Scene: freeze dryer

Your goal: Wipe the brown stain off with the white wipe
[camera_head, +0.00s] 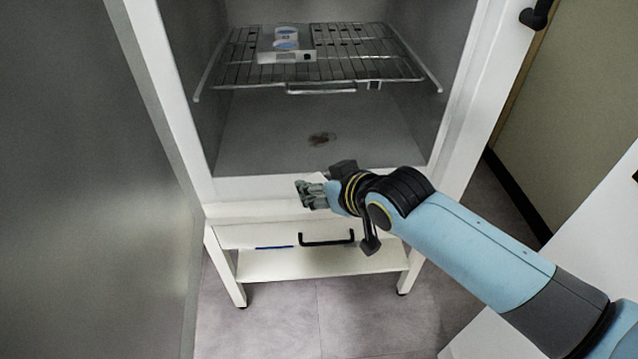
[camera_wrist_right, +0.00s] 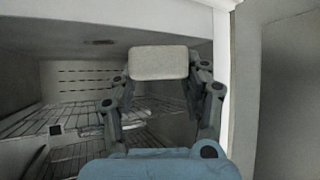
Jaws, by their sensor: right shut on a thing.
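The brown stain (camera_head: 321,139) is a small dark smudge on the grey floor of the dryer chamber, below the wire shelf. It also shows as a small dark spot near the top of the right wrist view (camera_wrist_right: 99,42). My right gripper (camera_head: 303,194) is at the chamber's front edge, in front of the stain and apart from it. In the right wrist view its fingers (camera_wrist_right: 160,84) are shut on the white wipe (camera_wrist_right: 158,62), a pale rounded rectangular pad. In the head view the wipe is mostly hidden by the gripper. My left gripper is out of view.
A wire shelf (camera_head: 350,70) above the stain holds a small box with blue-and-white items (camera_head: 286,48). The chamber side walls and front sill (camera_head: 250,188) bound the opening. The chamber floor around the stain is bare. A drawer with a black handle (camera_head: 326,239) is below.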

